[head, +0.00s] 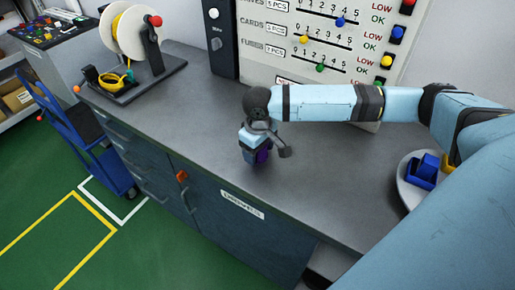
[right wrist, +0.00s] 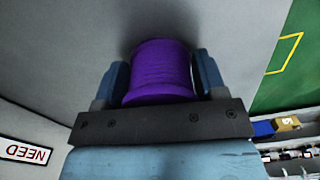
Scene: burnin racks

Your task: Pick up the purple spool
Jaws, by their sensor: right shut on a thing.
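The purple spool (right wrist: 160,70) sits between the two fingers of my right gripper (right wrist: 162,82) in the right wrist view. The fingers press on its left and right sides. In the head view my right gripper (head: 257,155) points down at the front part of the grey bench top, and a small part of the purple spool (head: 263,156) shows beside the fingers. I cannot tell whether the spool touches the bench or is slightly above it. My left gripper is not in view.
The grey bench (head: 190,108) is mostly clear around the gripper. A reel stand (head: 150,70) is at the back left. A round plate (head: 407,192) with blue pieces is at the right. A panel with sliders (head: 325,40) stands behind. A blue cart (head: 75,140) is on the floor at left.

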